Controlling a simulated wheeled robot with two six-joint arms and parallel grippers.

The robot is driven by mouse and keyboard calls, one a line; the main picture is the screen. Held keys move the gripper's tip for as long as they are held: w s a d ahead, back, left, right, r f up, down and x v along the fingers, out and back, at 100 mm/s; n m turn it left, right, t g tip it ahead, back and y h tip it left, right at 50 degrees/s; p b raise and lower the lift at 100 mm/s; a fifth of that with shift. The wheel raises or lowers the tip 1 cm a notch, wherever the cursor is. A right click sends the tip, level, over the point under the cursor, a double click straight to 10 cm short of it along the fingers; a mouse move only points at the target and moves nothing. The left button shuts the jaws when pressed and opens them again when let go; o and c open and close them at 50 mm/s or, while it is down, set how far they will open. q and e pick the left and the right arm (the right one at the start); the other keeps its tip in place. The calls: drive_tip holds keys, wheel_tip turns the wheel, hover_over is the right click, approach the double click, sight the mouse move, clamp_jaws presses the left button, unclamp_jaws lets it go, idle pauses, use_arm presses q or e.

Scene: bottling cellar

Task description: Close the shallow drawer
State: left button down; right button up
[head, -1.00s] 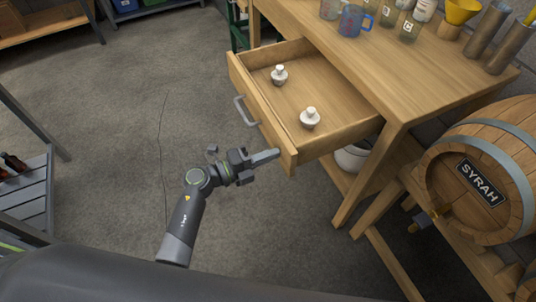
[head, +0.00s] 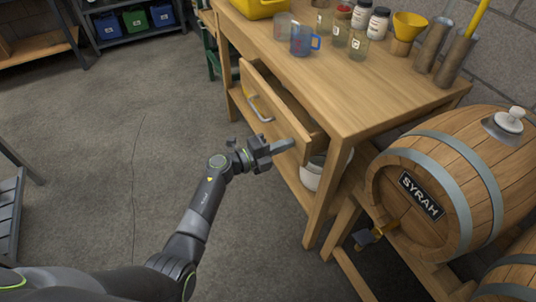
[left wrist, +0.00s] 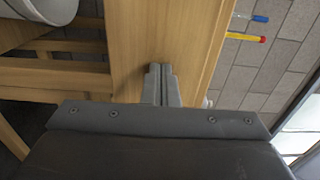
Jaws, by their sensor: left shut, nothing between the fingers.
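The shallow drawer (head: 286,123) is in the wooden table, with its front standing out a little from the table edge. A narrow strip of its inside shows, and the white-topped stoppers in it are hidden now. A grey bar handle (head: 259,109) is on the drawer front. My left gripper (head: 283,146) is shut and empty, with its fingertips at the near end of the drawer front. In the left wrist view the closed fingers (left wrist: 160,84) point at a wooden face and seem to touch it. My right gripper is not in view.
The table top (head: 345,95) holds a blue measuring cup (head: 301,42), several jars and a yellow funnel (head: 409,25). A barrel (head: 440,190) marked SYRAH lies on a stand at right. A white bucket (head: 313,172) is under the table. The floor at left is clear.

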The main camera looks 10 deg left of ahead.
use_arm(q)
drive_tip(key=x, duration=0.3)
drive_tip(key=shift+d+f+b, duration=0.15)
drive_tip(key=shift+f+b, duration=0.05)
drive_tip(key=shift+b, duration=0.2)
drive_tip(key=x, duration=0.3)
drive_tip(key=shift+w+d+f+b, duration=0.2)
drive_tip(key=shift+w+d+b, duration=0.05)
drive_tip(key=shift+b, duration=0.15)
drive_tip(key=shift+w+d+r, duration=0.15)
drive_tip(key=shift+d, duration=0.05)
drive_tip(key=shift+r, duration=0.25)
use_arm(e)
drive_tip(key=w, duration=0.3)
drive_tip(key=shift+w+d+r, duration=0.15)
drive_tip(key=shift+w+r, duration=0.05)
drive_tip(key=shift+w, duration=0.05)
